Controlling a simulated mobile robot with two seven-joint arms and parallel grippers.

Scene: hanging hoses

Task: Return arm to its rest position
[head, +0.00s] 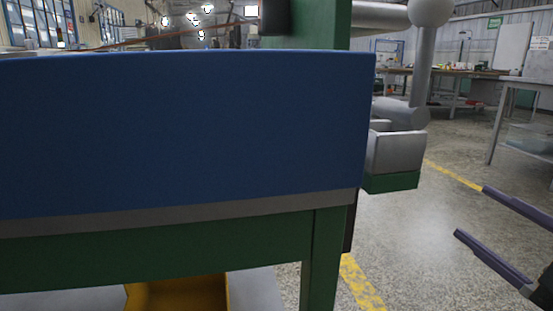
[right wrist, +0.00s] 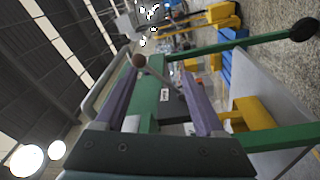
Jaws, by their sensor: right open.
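My right gripper (head: 471,210) reaches in from the lower right edge of the head view. Its two purple-grey fingers are apart, with nothing between them, over open floor to the right of the workbench. In the right wrist view my right gripper (right wrist: 163,70) also shows open and empty. The green bench frame and a dark round knob lie beyond its fingers there. My left gripper is not in view.
A blue panel (head: 180,130) on a green bench frame (head: 160,246) fills the head view's left. A grey metal vise (head: 398,150) juts from its right side. Something yellow (head: 178,294) is under the bench. Floor (head: 430,240) right of it is clear; tables (head: 440,73) stand far back.

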